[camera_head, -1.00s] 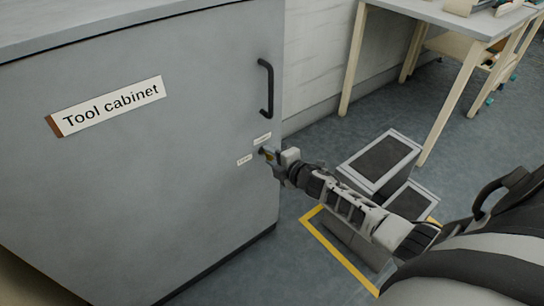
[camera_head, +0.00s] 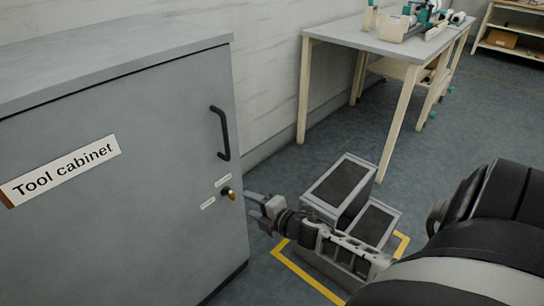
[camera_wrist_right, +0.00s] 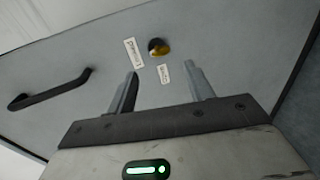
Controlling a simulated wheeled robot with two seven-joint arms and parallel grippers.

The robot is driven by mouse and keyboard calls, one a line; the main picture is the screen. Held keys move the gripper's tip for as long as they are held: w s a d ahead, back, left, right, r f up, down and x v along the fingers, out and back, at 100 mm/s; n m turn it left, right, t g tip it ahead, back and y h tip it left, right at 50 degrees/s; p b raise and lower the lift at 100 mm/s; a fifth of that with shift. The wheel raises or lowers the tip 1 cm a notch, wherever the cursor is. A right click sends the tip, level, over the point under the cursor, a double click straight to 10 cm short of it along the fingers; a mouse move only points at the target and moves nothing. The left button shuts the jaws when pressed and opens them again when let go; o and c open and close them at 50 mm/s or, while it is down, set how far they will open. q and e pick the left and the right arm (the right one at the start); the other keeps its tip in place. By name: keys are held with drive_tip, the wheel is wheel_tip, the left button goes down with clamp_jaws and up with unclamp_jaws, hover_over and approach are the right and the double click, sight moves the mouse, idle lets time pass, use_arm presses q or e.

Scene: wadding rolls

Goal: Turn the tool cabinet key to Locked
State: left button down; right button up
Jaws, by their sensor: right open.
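The tool cabinet (camera_head: 120,210) stands at the left in the head view, its grey door shut. A small brass key (camera_head: 229,194) sits in the door near its right edge, below the handle. It also shows in the wrist view (camera_wrist_right: 159,48). One small white label (camera_head: 222,181) is above it and another (camera_head: 208,203) is at its lower left. My left gripper is out of view.
A black handle (camera_head: 220,133) is on the door. A grey step unit (camera_head: 345,200) with dark treads stands on the floor behind my right arm, within yellow floor lines (camera_head: 305,272). A workbench (camera_head: 390,42) with equipment stands by the wall.

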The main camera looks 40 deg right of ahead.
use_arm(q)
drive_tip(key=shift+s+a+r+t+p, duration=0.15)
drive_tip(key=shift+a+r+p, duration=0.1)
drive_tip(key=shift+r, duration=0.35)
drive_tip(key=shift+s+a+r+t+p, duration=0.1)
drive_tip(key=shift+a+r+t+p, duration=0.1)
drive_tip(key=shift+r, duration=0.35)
use_arm(e)
drive_tip(key=v, duration=0.7)
drive_tip(key=shift+s, duration=0.25)
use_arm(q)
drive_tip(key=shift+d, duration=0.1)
use_arm(e)
drive_tip(key=shift+r, duration=0.1)
